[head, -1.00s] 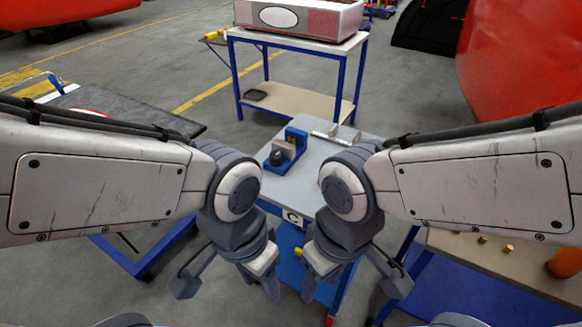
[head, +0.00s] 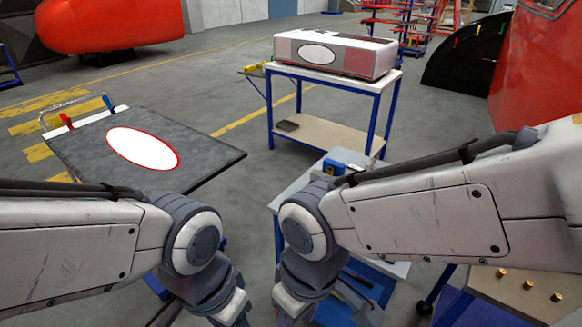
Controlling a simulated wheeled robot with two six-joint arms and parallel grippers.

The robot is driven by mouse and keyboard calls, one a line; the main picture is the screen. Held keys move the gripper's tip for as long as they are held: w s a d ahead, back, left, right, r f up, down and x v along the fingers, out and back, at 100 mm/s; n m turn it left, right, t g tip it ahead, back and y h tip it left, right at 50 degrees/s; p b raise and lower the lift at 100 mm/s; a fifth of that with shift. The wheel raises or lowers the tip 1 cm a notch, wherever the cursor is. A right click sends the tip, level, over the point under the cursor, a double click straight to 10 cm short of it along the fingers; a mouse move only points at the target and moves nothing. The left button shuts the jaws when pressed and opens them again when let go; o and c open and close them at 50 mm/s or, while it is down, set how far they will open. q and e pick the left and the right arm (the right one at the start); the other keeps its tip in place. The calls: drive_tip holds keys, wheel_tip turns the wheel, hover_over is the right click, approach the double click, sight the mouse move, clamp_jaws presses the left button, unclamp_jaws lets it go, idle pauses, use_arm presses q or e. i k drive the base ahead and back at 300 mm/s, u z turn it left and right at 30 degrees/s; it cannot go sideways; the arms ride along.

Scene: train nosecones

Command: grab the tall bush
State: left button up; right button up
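Several small brass bushes stand in a row on a wooden-topped table at the lower right; one is the middle brass bush (head: 528,285). They look alike in height from here, so I cannot tell which is the tall one. My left gripper (head: 232,308) hangs low at the bottom centre, well left of the bushes. My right gripper (head: 298,302) hangs just right of it, also apart from the bushes. The fingers of both are partly hidden or cut off by the bottom edge, so their opening is unclear.
A small work table with a blue device (head: 343,163) stands behind my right arm, mostly hidden. A dark panel (head: 200,140) with a white oval lies on a table at left. A blue-framed bench (head: 290,75) bears a grey-red box (head: 335,55). Grey floor lies between them.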

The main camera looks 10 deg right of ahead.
sight(330, 171)
drive_tip(key=u, duration=0.2)
drive_tip(key=i, duration=1.35)
drive_tip(key=z, duration=0.55)
